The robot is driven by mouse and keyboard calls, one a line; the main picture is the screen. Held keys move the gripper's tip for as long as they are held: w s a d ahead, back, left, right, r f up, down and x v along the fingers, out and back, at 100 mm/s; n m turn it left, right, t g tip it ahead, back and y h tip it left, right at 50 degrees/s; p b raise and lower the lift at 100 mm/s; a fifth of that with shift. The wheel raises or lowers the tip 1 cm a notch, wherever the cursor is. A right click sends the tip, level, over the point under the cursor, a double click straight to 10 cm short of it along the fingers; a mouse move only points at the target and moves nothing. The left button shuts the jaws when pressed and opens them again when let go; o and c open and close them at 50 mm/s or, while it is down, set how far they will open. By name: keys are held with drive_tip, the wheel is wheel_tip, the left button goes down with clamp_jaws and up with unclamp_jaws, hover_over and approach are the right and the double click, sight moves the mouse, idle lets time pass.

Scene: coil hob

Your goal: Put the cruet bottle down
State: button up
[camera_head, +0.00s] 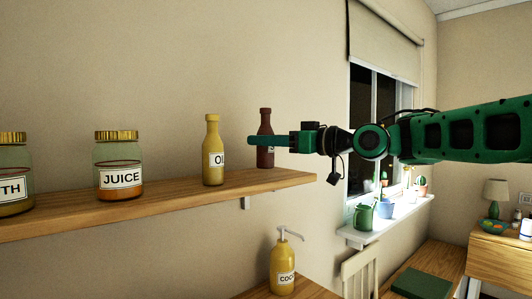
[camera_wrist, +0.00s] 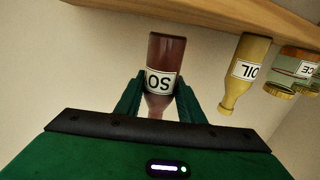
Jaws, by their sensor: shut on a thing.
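The cruet bottle (camera_head: 265,158) is dark red with a white label and stands upright at the right end of the wooden shelf. In the wrist view, which is upside down, the cruet bottle (camera_wrist: 167,52) shows its label letters "SO". My gripper (camera_head: 254,141) reaches in from the right and is shut on it, with one green finger on each side (camera_wrist: 157,97) near the shoulder. Its base is at or slightly above the shelf board (camera_head: 287,179); I cannot tell whether it touches.
A yellow oil bottle (camera_head: 213,162) stands left of the cruet bottle with a gap between. A juice jar (camera_head: 119,164) and another jar (camera_head: 14,172) stand further left. A yellow pump bottle (camera_head: 283,268) is below the shelf. A window with a sill (camera_head: 400,215) is to the right.

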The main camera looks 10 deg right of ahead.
drive_tip(key=shift+f, duration=1)
drive_tip(key=o, duration=1.2)
drive_tip(key=shift+f, duration=0.1)
drive_tip(key=v, duration=1.2)
